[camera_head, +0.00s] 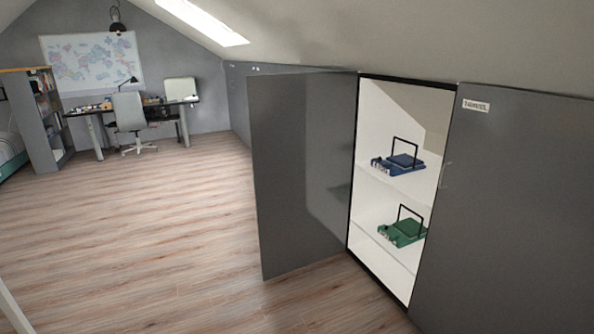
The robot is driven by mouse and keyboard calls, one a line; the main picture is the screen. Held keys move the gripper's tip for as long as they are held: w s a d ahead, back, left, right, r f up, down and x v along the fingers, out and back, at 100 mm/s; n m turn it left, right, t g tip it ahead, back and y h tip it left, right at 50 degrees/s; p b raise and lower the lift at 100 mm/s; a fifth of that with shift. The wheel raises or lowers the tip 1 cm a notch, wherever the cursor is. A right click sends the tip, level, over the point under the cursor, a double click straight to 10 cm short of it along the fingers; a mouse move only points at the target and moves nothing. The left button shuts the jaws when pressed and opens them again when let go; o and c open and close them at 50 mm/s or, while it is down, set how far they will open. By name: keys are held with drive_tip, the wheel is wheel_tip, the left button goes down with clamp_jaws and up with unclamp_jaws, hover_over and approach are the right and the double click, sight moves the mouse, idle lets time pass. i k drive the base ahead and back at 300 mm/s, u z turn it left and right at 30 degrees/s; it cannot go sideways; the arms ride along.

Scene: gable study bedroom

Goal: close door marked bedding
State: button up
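A grey cupboard door (302,170) stands wide open, swung out over the floor, in the low wall under the sloping ceiling. No label can be read on the side of it that shows. The cupboard opening (385,120) beside it has a dark frame and white shelves. A second grey door (510,210) at the right is shut and has a small white label (475,106), whose word I cannot read for sure. I cannot see which door is marked bedding. My gripper is not in view.
A blue item with a black handle (398,164) sits on the upper shelf and a green one (403,232) on the lower. Wide bare wooden floor (150,240) lies left of the open door. A desk, an office chair (131,115) and a bookshelf (45,125) stand far back.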

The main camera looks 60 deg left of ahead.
sight(302, 125)
drive_tip(key=u, duration=3.25)
drive_tip(key=i, duration=5.2)
